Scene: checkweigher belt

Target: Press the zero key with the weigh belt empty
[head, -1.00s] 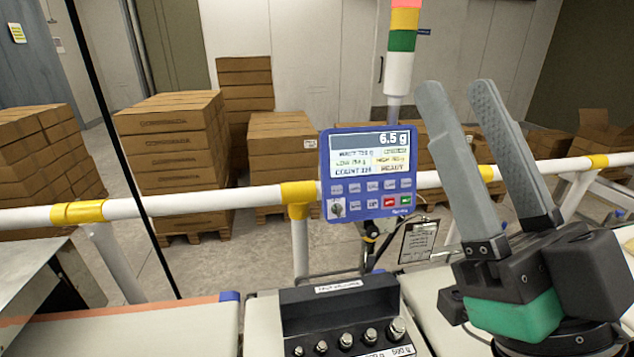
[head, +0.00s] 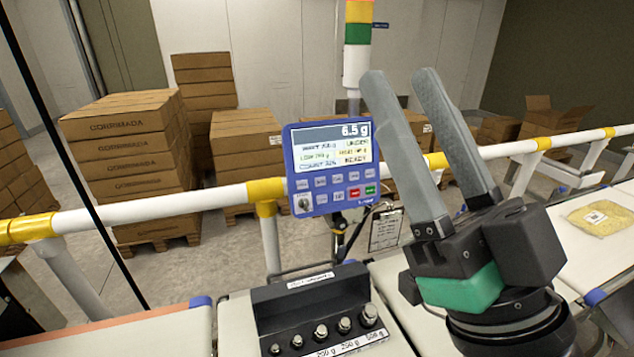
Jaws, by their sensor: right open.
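The blue control panel (head: 335,167) is mounted by the white rail. My left gripper is not in view. The weigh belt cannot be told clearly; part of the conveyor is behind my right gripper.
A black block of steel weights (head: 312,300) stands in front of the panel. A bag of yellow product (head: 600,218) lies on the belt at right. A white rail with yellow joints (head: 180,200) crosses behind. A clipboard (head: 385,230) hangs below the panel. Stacked cartons (head: 130,160) stand beyond.

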